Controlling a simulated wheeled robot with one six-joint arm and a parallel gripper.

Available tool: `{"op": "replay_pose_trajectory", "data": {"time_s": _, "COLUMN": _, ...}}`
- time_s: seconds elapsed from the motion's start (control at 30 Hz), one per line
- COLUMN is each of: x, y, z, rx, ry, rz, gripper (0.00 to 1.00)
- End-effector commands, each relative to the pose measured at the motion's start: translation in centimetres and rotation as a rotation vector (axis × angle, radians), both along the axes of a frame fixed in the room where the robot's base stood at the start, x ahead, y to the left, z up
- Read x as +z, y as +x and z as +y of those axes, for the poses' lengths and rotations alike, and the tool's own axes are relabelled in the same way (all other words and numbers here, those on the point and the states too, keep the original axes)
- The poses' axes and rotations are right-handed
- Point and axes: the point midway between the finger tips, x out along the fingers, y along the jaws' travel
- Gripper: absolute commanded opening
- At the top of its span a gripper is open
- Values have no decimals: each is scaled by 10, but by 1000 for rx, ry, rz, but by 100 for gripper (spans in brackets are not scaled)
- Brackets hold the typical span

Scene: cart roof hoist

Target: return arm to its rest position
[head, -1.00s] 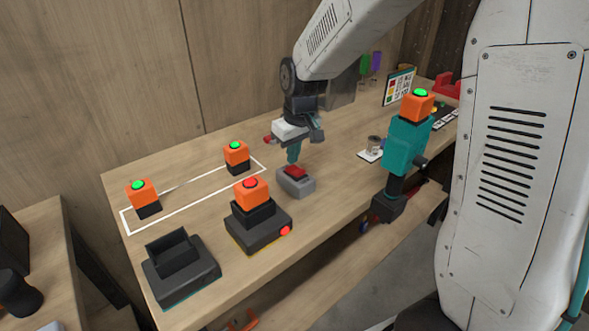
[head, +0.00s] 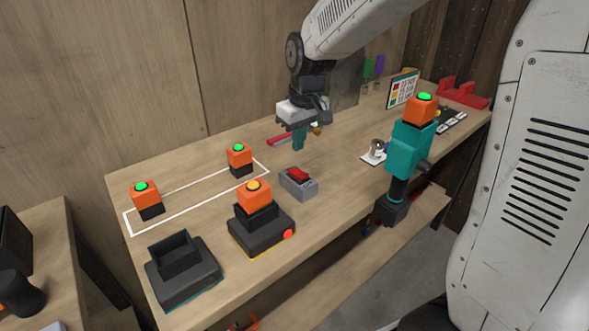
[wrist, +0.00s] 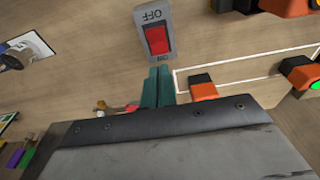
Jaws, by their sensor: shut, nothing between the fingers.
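My gripper (head: 299,140) is raised above the workbench, behind the grey switch box (head: 300,185), with its teal fingers closed together and empty. In the wrist view the fingertips (wrist: 158,76) point toward the switch box (wrist: 143,30), apart from it. The box has a red rocker (wrist: 156,40) with "OFF" and "ON" printed at its ends. My arm reaches in from the top of the head view, bent down at the wrist.
An orange battery (head: 254,195) with an amber light sits in a black charger (head: 261,234). An empty black charger (head: 182,271) stands left. Two green-lit batteries (head: 146,198) (head: 239,158) stand by a white outline. A teal drill (head: 408,150) stands upright at right.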

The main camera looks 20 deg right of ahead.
Motion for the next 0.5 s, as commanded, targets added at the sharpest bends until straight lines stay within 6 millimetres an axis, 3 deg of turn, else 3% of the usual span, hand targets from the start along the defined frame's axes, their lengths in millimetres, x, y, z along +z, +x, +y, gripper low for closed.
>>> {"op": "replay_pose_trajectory", "data": {"time_s": 0.17, "x": 0, "y": 0, "z": 0, "rx": -5, "ry": 0, "rz": 1, "gripper": 0}}
{"op": "replay_pose_trajectory", "data": {"time_s": 0.27, "x": -5, "y": -11, "z": -1, "rx": -39, "ry": 2, "rz": 47, "gripper": 0}}
{"op": "replay_pose_trajectory", "data": {"time_s": 0.37, "x": -10, "y": -42, "z": -3, "rx": -80, "ry": -2, "rz": 118, "gripper": 0}}
{"op": "replay_pose_trajectory", "data": {"time_s": 0.5, "x": 6, "y": -98, "z": -9, "rx": -146, "ry": -10, "rz": 175, "gripper": 0}}
